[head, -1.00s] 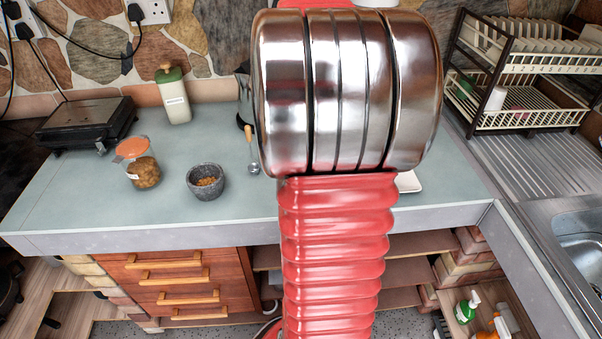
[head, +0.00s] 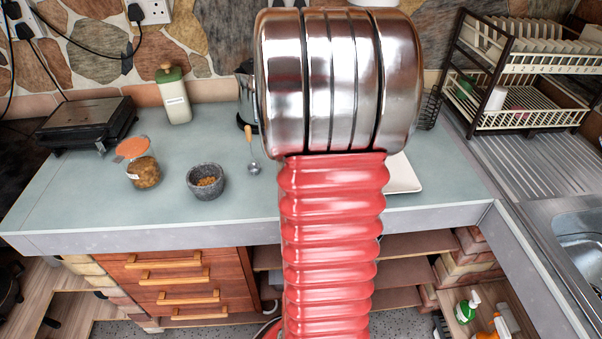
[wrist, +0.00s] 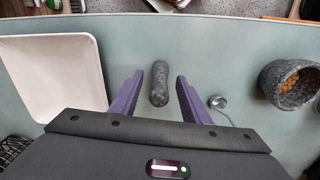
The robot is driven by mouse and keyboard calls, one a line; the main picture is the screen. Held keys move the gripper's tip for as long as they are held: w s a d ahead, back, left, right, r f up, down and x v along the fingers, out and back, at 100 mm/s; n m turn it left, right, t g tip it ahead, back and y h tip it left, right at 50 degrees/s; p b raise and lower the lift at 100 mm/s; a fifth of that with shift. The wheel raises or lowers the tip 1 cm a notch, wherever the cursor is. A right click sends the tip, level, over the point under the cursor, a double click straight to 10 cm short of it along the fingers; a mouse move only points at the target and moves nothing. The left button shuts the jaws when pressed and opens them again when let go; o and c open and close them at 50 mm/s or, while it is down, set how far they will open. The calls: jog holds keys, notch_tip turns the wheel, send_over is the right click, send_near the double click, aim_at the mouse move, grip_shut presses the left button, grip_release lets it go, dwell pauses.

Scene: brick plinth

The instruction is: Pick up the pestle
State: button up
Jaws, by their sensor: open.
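The pestle (wrist: 159,84) is a short, rounded, dark grey stone rod. In the wrist view it lies on the counter between the two purple fingers of my gripper (wrist: 163,92). The gripper is open, with a gap on each side of the pestle. I cannot tell how high the fingers are above the counter. In the head view my own arm hides both the pestle and the gripper.
A grey stone mortar (head: 206,182) with brown contents stands left of my arm, beside a spoon (head: 253,158) and a glass jar (head: 141,167). A white tray (wrist: 52,75) lies left of the fingers in the wrist view. A dish rack (head: 525,75) stands at right.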

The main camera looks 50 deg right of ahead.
jog(key=shift+f, duration=0.45)
jog(key=shift+c, duration=0.2)
grip_shut()
dwell(0.4)
